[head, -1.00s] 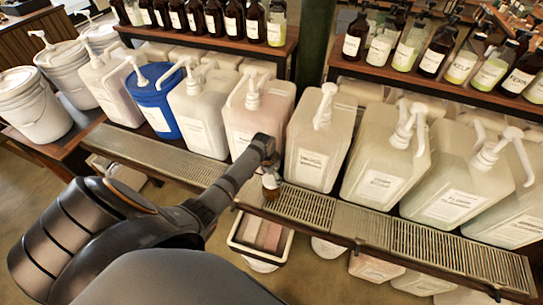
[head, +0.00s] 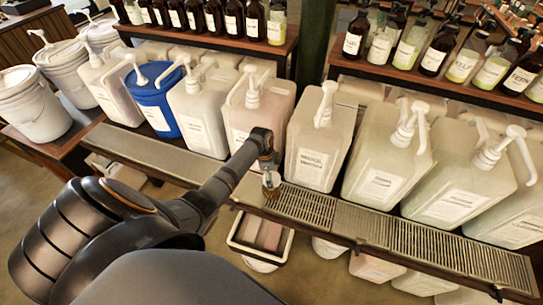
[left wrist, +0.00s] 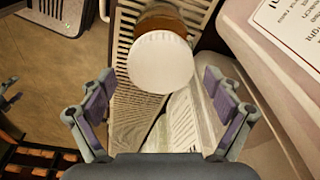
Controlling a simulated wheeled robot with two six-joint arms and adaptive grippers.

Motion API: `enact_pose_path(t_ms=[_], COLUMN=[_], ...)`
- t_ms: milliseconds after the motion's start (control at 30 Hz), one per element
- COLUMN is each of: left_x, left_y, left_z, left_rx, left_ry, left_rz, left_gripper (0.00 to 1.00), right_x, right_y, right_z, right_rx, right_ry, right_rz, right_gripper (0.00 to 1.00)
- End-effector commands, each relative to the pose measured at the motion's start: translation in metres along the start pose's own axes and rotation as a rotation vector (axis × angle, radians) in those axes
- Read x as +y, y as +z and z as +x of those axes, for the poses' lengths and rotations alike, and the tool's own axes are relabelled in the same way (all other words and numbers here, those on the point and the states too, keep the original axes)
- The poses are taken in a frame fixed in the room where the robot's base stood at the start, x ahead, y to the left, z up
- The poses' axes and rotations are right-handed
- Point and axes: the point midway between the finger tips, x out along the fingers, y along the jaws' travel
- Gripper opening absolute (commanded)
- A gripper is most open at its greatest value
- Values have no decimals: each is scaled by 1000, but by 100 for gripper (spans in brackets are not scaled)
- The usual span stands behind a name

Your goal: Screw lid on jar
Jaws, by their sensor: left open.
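An amber jar (left wrist: 160,22) stands on the slatted drip grate in the left wrist view. A round white lid (left wrist: 160,62) covers its top from this angle; whether it is seated cannot be told. In the head view the small jar (head: 271,184) is at the tip of my left arm, partly hidden. My left gripper (left wrist: 158,105) is open and empty, its two fingers spread to either side below the lid in the picture. It touches neither lid nor jar visibly. Grey parts at the left edge of the wrist view may belong to my right gripper.
Large white pump buckets (head: 320,135) and a blue one (head: 153,103) line the back of the drip grate (head: 305,207). A bucket wall is close on the right in the wrist view. Shelves of bottles (head: 440,50) stand behind. A basket (head: 262,238) is below.

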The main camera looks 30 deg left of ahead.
Motion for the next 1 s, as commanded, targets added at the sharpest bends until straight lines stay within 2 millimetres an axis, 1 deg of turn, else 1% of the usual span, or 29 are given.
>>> enact_pose_path(t_ms=[400,567,633,1000], left_x=[0,0,0,0], left_y=[0,-1,0,-1], left_z=[-1,-4,0,-1], left_rx=[0,1,1,2], left_ry=[-2,-19,-41,-155], left_rz=[-9,-122,-269,-1023], left_gripper=[90,90,90,90], right_x=[0,1,1,1], right_y=[0,-1,-1,-1], right_z=[-1,-12,-8,-8], right_rx=[0,0,0,0], right_ry=[0,0,1,1], right_rz=[0,0,0,0], right_gripper=[92,92,92,92])
